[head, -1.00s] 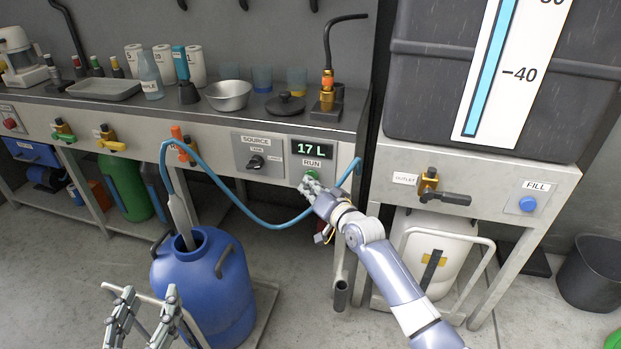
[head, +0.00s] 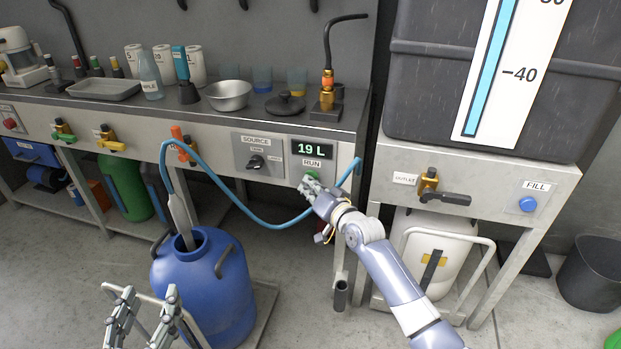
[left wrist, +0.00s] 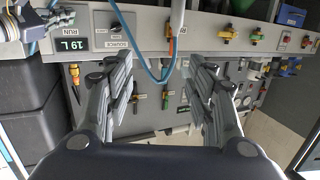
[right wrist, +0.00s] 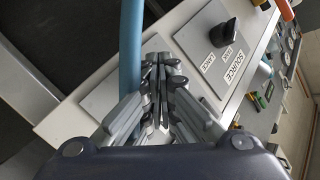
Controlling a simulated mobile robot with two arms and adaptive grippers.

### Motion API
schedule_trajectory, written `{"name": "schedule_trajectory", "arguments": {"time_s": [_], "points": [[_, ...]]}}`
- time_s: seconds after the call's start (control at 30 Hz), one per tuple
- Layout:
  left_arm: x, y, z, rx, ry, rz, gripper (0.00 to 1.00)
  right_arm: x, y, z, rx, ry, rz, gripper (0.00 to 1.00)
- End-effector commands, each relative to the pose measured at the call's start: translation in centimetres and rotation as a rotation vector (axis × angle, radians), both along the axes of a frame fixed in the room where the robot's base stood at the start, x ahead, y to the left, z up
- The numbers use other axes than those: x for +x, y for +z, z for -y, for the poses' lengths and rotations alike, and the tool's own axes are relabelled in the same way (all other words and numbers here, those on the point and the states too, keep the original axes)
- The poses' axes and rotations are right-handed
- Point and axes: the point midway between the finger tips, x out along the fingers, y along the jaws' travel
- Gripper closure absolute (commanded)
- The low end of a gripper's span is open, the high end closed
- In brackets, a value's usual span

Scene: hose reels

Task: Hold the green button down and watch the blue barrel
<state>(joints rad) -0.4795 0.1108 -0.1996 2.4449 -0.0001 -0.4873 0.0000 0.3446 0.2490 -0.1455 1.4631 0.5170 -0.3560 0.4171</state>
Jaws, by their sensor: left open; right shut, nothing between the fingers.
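The green button (head: 312,175) sits under the RUN label on the bench front, partly hidden by my right gripper (head: 312,188). That gripper is shut with its fingertips at the button; the right wrist view shows its closed fingers (right wrist: 160,75) against the panel. The display (head: 311,149) above reads 19 L. The blue barrel (head: 205,285) stands on the floor below the bench, with a grey nozzle (head: 181,218) on a blue hose (head: 225,190) hanging into its open mouth. The liquid inside cannot be seen. My left gripper (head: 145,318) is open and empty in front of the barrel.
The SOURCE knob (head: 256,162) is left of the display. A tank with a level strip (head: 490,65) stands at the right, above an outlet valve (head: 430,185) and a blue FILL button (head: 527,204). A black bin (head: 592,275) stands at the far right.

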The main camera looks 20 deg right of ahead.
Motion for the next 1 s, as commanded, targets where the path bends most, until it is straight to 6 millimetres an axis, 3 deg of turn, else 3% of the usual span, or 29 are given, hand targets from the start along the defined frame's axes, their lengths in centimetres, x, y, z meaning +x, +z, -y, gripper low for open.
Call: {"name": "schedule_trajectory", "arguments": {"time_s": [0.23,1.0], "points": [[-0.1,-0.3,-0.1,0.005,0.001,-0.022,0.50,-0.1,0.1,0.0,0.000,-0.001,0.000,1.00],[-1.6,-4.6,-1.1,0.060,0.016,-0.243,0.50,-0.9,0.0,-0.6,0.000,0.000,0.000,1.00]]}}
